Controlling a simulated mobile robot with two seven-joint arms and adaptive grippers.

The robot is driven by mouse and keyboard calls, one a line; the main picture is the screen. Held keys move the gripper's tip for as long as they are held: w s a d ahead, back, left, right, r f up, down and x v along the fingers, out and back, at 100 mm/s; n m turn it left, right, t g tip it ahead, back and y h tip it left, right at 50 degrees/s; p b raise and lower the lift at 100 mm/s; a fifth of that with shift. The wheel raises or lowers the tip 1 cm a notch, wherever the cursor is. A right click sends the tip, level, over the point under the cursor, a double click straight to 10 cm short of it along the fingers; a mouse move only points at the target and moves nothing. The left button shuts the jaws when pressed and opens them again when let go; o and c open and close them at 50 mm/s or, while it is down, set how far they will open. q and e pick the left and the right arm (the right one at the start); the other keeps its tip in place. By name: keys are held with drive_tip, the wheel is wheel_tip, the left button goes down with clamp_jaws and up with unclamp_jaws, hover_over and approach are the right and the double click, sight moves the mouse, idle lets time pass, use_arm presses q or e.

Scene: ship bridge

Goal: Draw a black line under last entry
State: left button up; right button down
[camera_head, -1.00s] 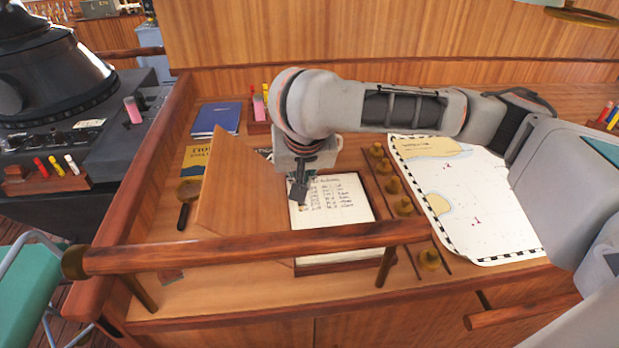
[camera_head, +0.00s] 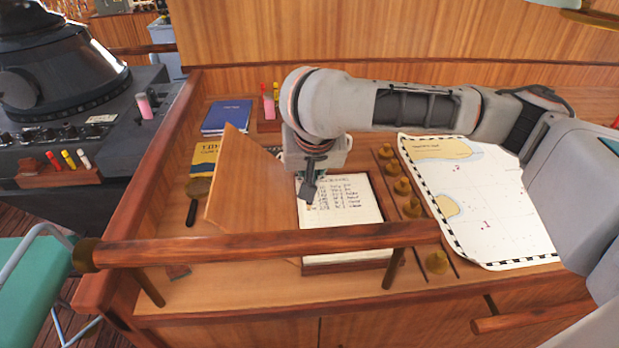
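An open log page (camera_head: 345,228) with several handwritten lines in its upper part lies in a shallow wooden case on the desk. The lower part of the page is blank. The case's wooden lid (camera_head: 245,185) stands tilted open at the left. My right gripper (camera_head: 308,192) points down over the page's upper left, by the start of the written lines. Its fingers are small and dark, and I cannot tell whether they hold anything or touch the paper. It hides part of the page. My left gripper is not in view. No black line shows under the entries.
A wooden rail (camera_head: 270,244) crosses in front of the page. Brass knobs (camera_head: 403,186) and a chart (camera_head: 485,210) lie to the right. A magnifier (camera_head: 192,205), yellow book (camera_head: 205,158) and blue book (camera_head: 227,117) lie left. Pens stand in a back holder (camera_head: 269,126) and a left rack (camera_head: 60,176).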

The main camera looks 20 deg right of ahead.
drive_tip(key=shift+f, duration=0.65)
idle(2.4)
drive_tip(key=shift+d, duration=0.15)
drive_tip(key=shift+s+d, duration=0.15)
drive_tip(key=shift+d, duration=0.25)
drive_tip(key=shift+d, duration=0.1)
idle(0.3)
drive_tip(key=shift+s+d, duration=0.15)
drive_tip(key=shift+d, duration=0.3)
drive_tip(key=shift+s+d, duration=0.15)
drive_tip(key=shift+d, duration=0.45)
idle(0.4)
drive_tip(key=shift+s+d, duration=0.1)
drive_tip(key=shift+d, duration=0.4)
